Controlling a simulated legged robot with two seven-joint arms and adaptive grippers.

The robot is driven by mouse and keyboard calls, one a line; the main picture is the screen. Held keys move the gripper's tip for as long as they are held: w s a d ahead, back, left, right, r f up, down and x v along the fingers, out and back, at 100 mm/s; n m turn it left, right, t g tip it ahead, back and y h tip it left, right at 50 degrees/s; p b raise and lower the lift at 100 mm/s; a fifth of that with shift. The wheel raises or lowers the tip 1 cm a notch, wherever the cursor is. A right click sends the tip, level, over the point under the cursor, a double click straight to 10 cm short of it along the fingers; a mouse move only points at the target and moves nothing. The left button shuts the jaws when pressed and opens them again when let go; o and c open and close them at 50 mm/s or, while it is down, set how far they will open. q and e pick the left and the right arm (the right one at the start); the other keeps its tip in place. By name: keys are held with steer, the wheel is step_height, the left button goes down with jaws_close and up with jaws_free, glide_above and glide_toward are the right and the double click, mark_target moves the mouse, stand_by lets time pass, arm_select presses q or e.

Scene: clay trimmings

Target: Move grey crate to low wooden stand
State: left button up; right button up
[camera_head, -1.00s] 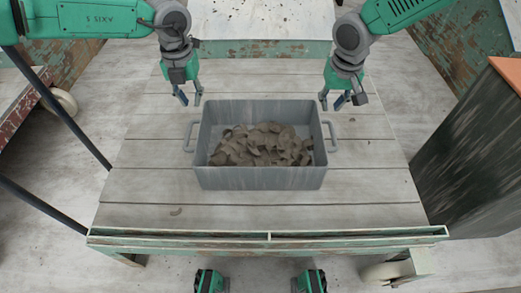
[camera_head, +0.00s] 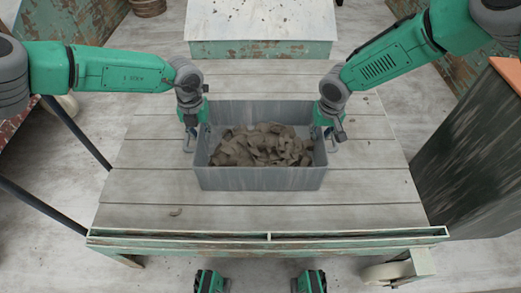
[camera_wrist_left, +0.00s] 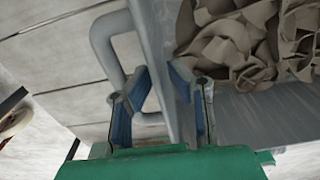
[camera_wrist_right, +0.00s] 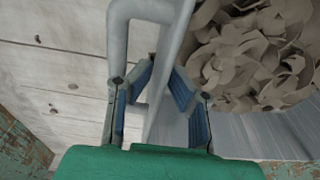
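The grey crate (camera_head: 262,178) stands on a plank-topped table and holds a heap of clay trimmings (camera_head: 262,146). A bar handle sticks out on each side. My left gripper (camera_head: 194,134) is at the crate's left side; in the left wrist view its open fingers (camera_wrist_left: 160,95) straddle the crate wall beside the handle (camera_wrist_left: 108,45). My right gripper (camera_head: 327,134) is at the right side; in the right wrist view its open fingers (camera_wrist_right: 158,90) straddle the wall near the other handle (camera_wrist_right: 122,35). A low wooden stand (camera_head: 262,48) with a pale, speckled top is beyond the table.
The plank table (camera_head: 262,218) has a raised lip along its near edge and wheels below. A dark cabinet (camera_head: 468,150) with an orange top stands close on the right. A basket (camera_head: 149,7) is at the far left. Bare floor lies around the table.

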arm_select(q)
jaws_close()
arm_select(e)
jaws_close()
arm_select(q)
steer(key=shift+r, duration=0.1)
arm_select(e)
steer(key=shift+r, duration=0.1)
